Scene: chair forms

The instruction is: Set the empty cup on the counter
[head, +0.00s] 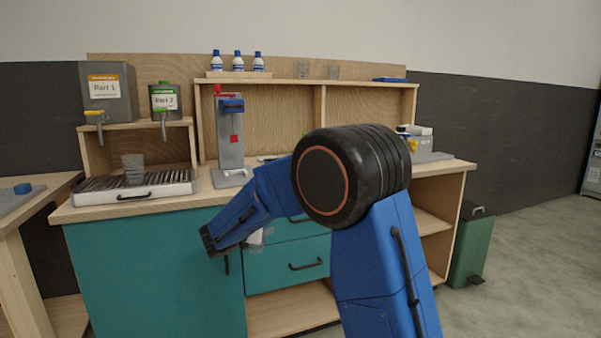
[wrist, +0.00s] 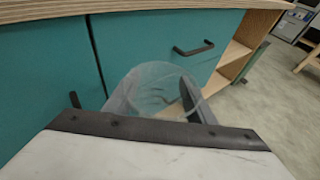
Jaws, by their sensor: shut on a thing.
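My gripper (wrist: 155,100) is shut on a clear, see-through cup (wrist: 160,82) in the wrist view. The cup looks empty, and its round rim shows between the fingers. In the head view my arm reaches down in front of the teal cabinet, and the gripper end is mostly hidden by my own arm; a faint, pale part of the cup shows by it (head: 256,240). The cup is below the level of the wooden counter (head: 205,190) and in front of the drawers. In the wrist view the counter edge (wrist: 45,11) runs along the top.
A drip tray (head: 135,190) with another clear cup (head: 133,168) stands on the counter's left, under the Part 1 (head: 108,90) and Part 2 (head: 165,100) dispensers. A grey press (head: 230,140) stands mid-counter. Drawer handles (wrist: 194,48) stick out. A green bin (head: 473,245) stands at right.

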